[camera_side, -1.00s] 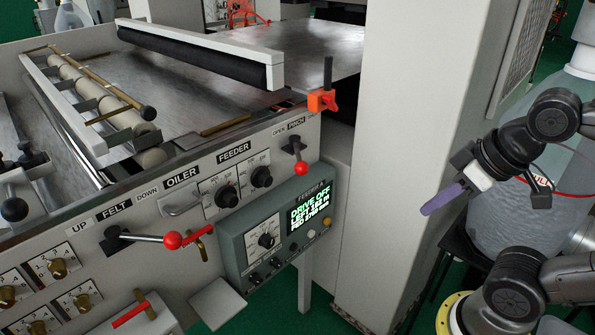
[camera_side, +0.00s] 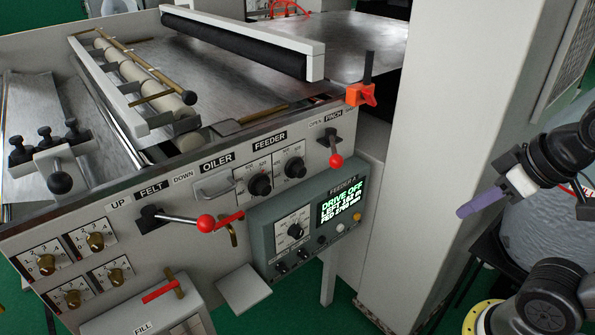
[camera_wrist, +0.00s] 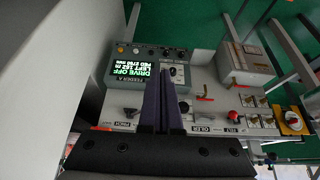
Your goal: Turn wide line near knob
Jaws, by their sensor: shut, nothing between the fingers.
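Several knobs sit on the grey machine front. Two black feeder knobs, a left one (camera_side: 260,185) and a right one (camera_side: 295,168), are under the FEEDER label. Several brass knobs (camera_side: 95,241) on white dial plates are at lower left. A black knob (camera_side: 295,231) is on the green control box. The small lettering is too fine to show which is the wide line near knob. My gripper (camera_side: 464,212) has purple fingers, shut and empty, well right of the panel and touching nothing. In the wrist view, the fingers (camera_wrist: 162,105) are together and cover part of the panel, which appears upside down.
A red-balled FELT lever (camera_side: 206,222) and a red-balled PINCH lever (camera_side: 336,160) stick out from the panel. The green box (camera_side: 328,215) with a lit screen juts forward. A pale column (camera_side: 440,150) stands behind, left of my gripper. Open space lies between gripper and panel.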

